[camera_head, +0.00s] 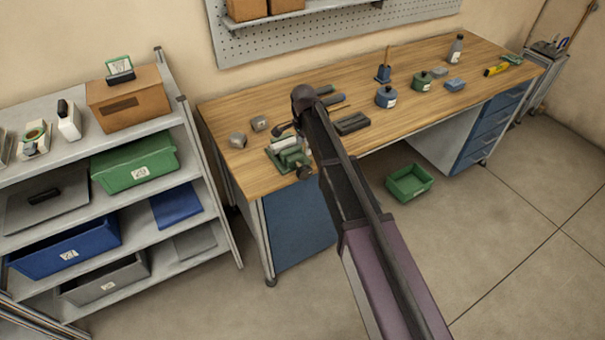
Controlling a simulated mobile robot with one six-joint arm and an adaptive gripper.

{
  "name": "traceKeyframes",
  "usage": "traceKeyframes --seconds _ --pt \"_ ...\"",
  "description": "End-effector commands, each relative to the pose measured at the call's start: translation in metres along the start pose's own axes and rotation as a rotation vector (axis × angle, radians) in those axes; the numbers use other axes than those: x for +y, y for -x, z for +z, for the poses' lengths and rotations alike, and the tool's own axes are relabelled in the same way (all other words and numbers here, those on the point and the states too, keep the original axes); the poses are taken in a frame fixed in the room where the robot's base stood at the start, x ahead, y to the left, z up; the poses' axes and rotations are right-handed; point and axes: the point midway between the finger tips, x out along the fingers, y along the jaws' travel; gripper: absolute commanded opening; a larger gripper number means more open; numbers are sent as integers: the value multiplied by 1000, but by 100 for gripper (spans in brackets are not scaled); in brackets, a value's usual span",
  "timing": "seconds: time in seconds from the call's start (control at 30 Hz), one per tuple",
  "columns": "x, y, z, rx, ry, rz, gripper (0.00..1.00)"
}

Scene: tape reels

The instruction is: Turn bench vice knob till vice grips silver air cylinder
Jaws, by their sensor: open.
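The green bench vice (282,163) stands at the front left part of the wooden workbench. A pale, silvery piece (285,142) shows at the top of the vice and looks like the air cylinder; whether the jaws touch it is too small to tell. A small dark round part (304,173) at the vice's front right, by the bench edge, looks like the knob. My arm reaches in from the bottom right, over the bench. My gripper (284,129) is small and dark, open, just above and behind the vice. It appears apart from the knob, and its fingers are partly hidden.
Two grey blocks (248,132) lie left of the vice. Dark trays (351,124) lie right of my arm. Blue and green pots (386,97) and a bottle (456,49) stand farther right. A shelf rack (190,140) stands left. A green crate (409,183) sits on the floor.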

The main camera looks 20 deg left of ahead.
Motion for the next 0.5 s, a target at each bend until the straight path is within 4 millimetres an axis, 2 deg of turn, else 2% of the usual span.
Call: traceKeyframes --seconds 0.27,0.5 --pt "0 -10 0 0 1 0 69" --pt "0 -27 0 0 2 0 69"
